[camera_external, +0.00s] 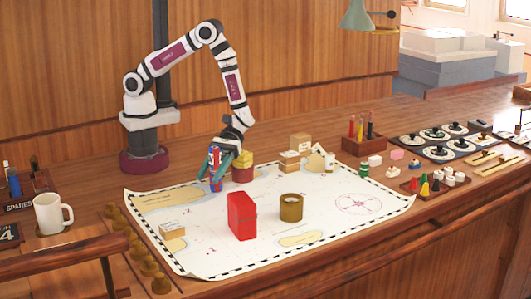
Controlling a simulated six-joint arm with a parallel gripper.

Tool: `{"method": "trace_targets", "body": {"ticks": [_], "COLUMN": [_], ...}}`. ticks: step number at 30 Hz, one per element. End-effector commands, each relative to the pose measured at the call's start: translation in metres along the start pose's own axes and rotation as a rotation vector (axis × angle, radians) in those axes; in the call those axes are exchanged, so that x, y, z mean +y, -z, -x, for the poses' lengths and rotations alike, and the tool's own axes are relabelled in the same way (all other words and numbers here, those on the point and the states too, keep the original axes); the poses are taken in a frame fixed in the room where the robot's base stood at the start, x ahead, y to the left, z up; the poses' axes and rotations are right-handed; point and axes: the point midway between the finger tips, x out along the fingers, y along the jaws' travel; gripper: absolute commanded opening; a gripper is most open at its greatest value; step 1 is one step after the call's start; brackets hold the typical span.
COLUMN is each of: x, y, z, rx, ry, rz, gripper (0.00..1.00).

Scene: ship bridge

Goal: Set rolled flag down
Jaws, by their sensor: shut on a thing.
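The rolled flag (215,182), a small upright roll in blue, red and white, is in my gripper (219,163). My gripper points down and is shut on the flag's upper part. The flag's lower end is at or just above the white chart (210,243); I cannot tell if it touches. The flag is near the chart's back left part, just left of a dark red and yellow container (243,172).
A red box (241,216) and an olive cylinder (291,207) stand on the chart. Small cartons (289,163) are at the back, another carton (172,230) at front left. A white mug (52,214) stands left. The chart's left middle is clear.

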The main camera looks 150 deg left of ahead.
Motion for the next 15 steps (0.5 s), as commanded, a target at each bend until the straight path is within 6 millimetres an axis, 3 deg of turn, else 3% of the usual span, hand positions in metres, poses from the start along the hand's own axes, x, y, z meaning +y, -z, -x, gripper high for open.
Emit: {"method": "trace_targets", "body": {"ticks": [3,6,15], "x": [0.000,0.000,0.000], "y": [0.023,0.034,0.036], "z": [-0.009,-0.014,-0.015], "rx": [-0.001,-0.001,0.000], "ry": [0.003,0.002,0.001], "rz": [0.005,0.003,0.001], "gripper": [0.00,0.00,0.00]}}
